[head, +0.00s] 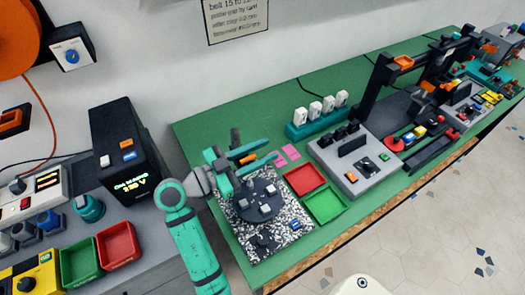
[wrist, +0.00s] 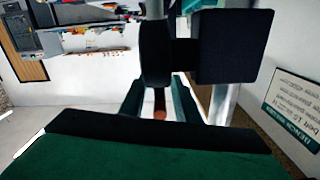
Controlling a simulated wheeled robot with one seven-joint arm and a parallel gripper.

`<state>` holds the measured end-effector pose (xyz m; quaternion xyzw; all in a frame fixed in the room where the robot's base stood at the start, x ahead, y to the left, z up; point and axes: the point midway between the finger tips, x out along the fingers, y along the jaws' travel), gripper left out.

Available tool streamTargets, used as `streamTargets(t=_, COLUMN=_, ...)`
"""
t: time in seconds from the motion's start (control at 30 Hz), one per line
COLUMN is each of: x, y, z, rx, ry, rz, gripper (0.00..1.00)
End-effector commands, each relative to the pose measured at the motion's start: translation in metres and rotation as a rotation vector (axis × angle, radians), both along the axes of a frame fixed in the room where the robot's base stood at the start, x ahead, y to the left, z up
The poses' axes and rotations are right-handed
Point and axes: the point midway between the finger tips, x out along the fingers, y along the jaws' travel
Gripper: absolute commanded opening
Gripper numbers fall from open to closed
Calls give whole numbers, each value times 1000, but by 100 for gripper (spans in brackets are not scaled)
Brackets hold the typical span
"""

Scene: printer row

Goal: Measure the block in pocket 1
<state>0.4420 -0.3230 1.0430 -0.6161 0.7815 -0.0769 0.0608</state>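My gripper (head: 271,150) is in the head view above the far side of the dark round disc (head: 256,213). Its two teal fingers stretch to the right and look apart. In the wrist view the fingers (wrist: 158,95) also stand apart, with a small brownish thing between them that I cannot identify. The disc carries several small pale grey blocks, one of them a block at its left (head: 242,203). Pocket numbers are too small to read, so I cannot tell which block is in pocket 1. No block shows clearly between the fingers.
A speckled plate (head: 288,216) lies under the disc. A red tray (head: 304,180) and a green tray (head: 325,206) are to its right, then a grey control box (head: 375,172). A black display unit (head: 128,150) stands left. Dark bulky parts fill the wrist view's upper middle.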

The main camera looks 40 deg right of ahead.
Motion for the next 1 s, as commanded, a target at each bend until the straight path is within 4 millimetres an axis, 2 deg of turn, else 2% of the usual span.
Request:
streamTargets(t=0.13, x=0, y=0, z=0, rx=0, ry=0, rz=0, gripper=29)
streamTargets(t=0.2, x=0, y=0, z=0, rx=0, ry=0, rz=0, gripper=12)
streamTargets(t=0.27, x=0, y=0, z=0, rx=0, ry=0, rz=1, gripper=0)
streamTargets(t=0.47, x=1, y=1, z=2, rx=-1, ry=-1, rz=2, gripper=0)
streamTargets(t=0.7, x=1, y=1, z=27, rx=-2, ry=-4, rz=3, gripper=0)
streamTargets(t=0.93, x=2, y=1, z=29, rx=-6, ry=-4, rz=7, gripper=0)
streamTargets(t=0.97, x=2, y=1, z=29, rx=-5, ry=-4, rz=6, gripper=18)
streamTargets(t=1.0, x=2, y=1, z=29, rx=-5, ry=-3, rz=5, gripper=28)
